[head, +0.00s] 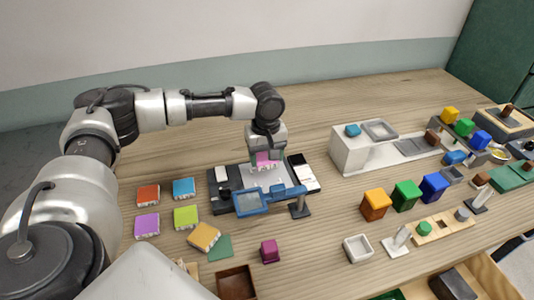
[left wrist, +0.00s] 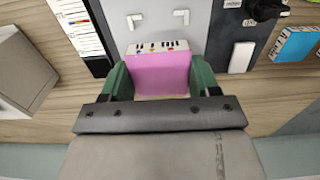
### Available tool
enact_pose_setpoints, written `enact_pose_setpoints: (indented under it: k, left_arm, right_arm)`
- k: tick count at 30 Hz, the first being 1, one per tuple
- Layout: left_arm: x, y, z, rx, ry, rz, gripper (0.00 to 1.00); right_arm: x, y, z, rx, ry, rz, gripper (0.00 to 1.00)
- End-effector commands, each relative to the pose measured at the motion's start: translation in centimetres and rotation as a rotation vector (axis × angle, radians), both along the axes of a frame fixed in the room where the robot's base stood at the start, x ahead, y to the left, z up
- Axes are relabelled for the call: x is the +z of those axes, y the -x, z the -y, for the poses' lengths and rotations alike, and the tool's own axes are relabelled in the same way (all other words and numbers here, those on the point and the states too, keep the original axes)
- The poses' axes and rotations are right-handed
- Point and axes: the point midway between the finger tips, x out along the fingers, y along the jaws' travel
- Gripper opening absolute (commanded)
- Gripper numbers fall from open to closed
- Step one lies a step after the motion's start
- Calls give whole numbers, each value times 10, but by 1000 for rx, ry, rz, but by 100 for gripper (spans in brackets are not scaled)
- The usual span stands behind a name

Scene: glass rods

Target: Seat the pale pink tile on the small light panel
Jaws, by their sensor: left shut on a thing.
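The pink tile (head: 265,159) has a white edge with dark marks, and the same tile shows in the left wrist view (left wrist: 160,75). My left gripper (left wrist: 160,82) is shut on the tile, with a green finger on each side of it. In the head view my left gripper (head: 267,152) points down over the rear part of a grey device. The light panel (left wrist: 165,20) is a grey plate with white corner brackets, just ahead of the tile in the left wrist view. I cannot tell how high the tile is above it. My right gripper is not in view.
A blue-framed magnifier (head: 250,203) on a stand is in front of the panel. Red, blue, purple, lime and orange tiles (head: 185,217) lie to the left. A magenta cube (head: 270,251) and a brown box (head: 236,283) are in front. A pale block (head: 352,150) stands to the right.

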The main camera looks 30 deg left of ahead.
Motion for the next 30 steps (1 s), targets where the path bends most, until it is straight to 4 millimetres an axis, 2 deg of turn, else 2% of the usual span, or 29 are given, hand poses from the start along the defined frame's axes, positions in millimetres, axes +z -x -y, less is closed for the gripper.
enact_pose_setpoints:
  k: [15,24,30]
  left_arm:
    - [-33,-1,0,0,1,2,33]
    - [-51,0,0,0,1,-1,33]
    - [-54,-1,0,-1,1,1,33]
  right_arm:
    - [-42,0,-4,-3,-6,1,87]
    - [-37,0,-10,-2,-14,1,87]
    - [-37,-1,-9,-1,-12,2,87]
